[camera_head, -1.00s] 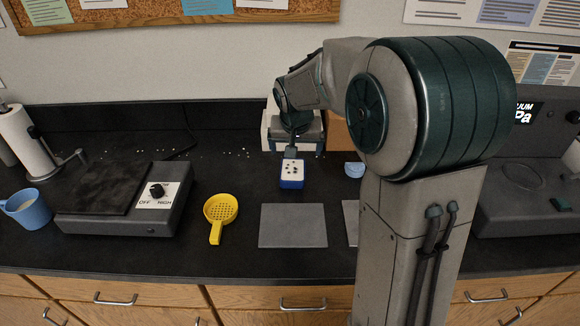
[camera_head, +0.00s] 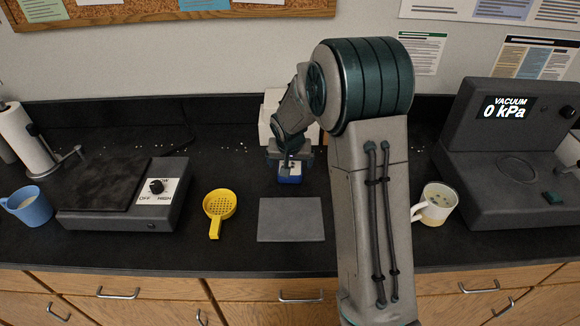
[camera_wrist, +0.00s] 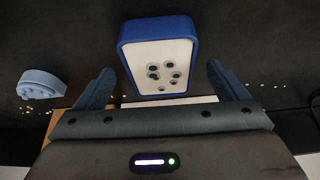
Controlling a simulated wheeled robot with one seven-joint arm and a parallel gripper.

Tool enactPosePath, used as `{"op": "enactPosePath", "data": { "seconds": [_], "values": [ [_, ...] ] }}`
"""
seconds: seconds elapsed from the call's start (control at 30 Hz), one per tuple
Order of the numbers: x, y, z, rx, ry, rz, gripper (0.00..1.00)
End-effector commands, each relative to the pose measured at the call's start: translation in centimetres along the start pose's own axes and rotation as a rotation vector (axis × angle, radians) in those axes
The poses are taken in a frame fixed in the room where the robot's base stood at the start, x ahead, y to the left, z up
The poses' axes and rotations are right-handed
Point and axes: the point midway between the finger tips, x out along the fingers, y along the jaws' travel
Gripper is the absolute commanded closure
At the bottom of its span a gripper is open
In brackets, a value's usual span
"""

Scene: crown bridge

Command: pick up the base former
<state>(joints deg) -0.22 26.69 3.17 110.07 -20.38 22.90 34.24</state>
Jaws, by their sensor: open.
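The base former appears to be the blue block with a white top face (camera_wrist: 158,52) marked by several dark holes. In the wrist view it lies just ahead of and partly between the two fingertips of my gripper (camera_wrist: 158,68), which are apart on either side. In the head view only part of the blue block (camera_head: 289,180) shows, below my gripper (camera_head: 289,164); the gripper covers the rest. My gripper is open and holds nothing. I cannot tell whether a finger touches the block.
A light blue piece (camera_wrist: 40,84) lies left of the block in the wrist view. A grey slab (camera_head: 291,219) lies in front, a yellow scoop (camera_head: 219,207) and hot plate (camera_head: 100,200) to the left. A mug (camera_head: 437,204) and vacuum unit (camera_head: 515,170) stand right. White bits litter the counter.

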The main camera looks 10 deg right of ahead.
Motion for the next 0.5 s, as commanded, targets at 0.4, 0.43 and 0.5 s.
{"op": "enactPosePath", "data": {
  "seconds": [0.4,0.43,0.5],
  "values": [
    [2.5,0.0,0.1,0.001,0.0,0.0,0.07],
    [2.5,0.0,0.1,0.001,0.0,0.0,0.07],
    [2.5,0.0,0.1,0.001,0.0,0.0,0.07]
  ]
}}
